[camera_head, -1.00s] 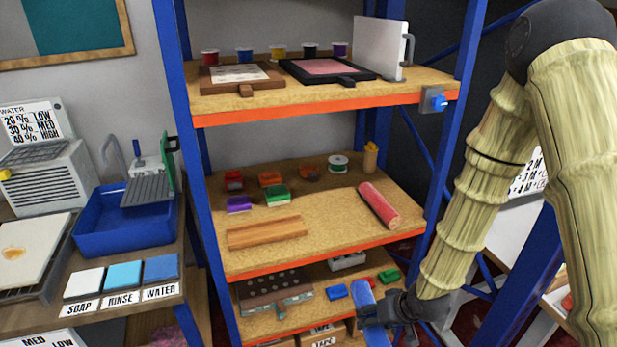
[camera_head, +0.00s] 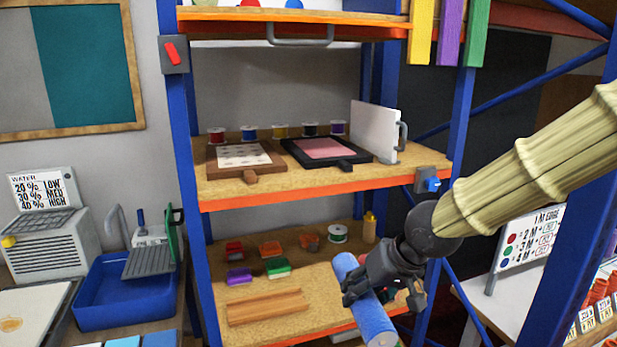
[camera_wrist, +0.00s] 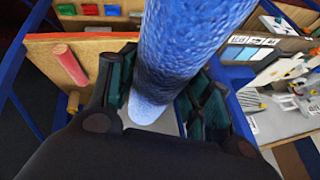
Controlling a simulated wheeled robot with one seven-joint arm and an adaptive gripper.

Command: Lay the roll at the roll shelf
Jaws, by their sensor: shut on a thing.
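My gripper (camera_head: 368,285) is shut on a blue roll (camera_head: 379,325) and holds it in front of the right part of a shelf board. The blue roll also fills the middle of the wrist view (camera_wrist: 180,45), between the fingers. The shelf board (camera_head: 225,262) carries a wooden cradle with grooves (camera_head: 266,307) at its front left. A red roll (camera_wrist: 68,64) lies on a shelf board in the wrist view; in the head view it is mostly hidden behind my gripper and the blue roll. I cannot tell which level is named the roll shelf.
Several coloured blocks (camera_head: 276,267), a white-rimmed spool (camera_head: 338,234) and a yellow-tan bottle (camera_head: 369,227) stand at the back of this board. The orange-edged shelf above (camera_head: 300,191) holds printing frames. Blue uprights (camera_head: 183,165) bound the rack.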

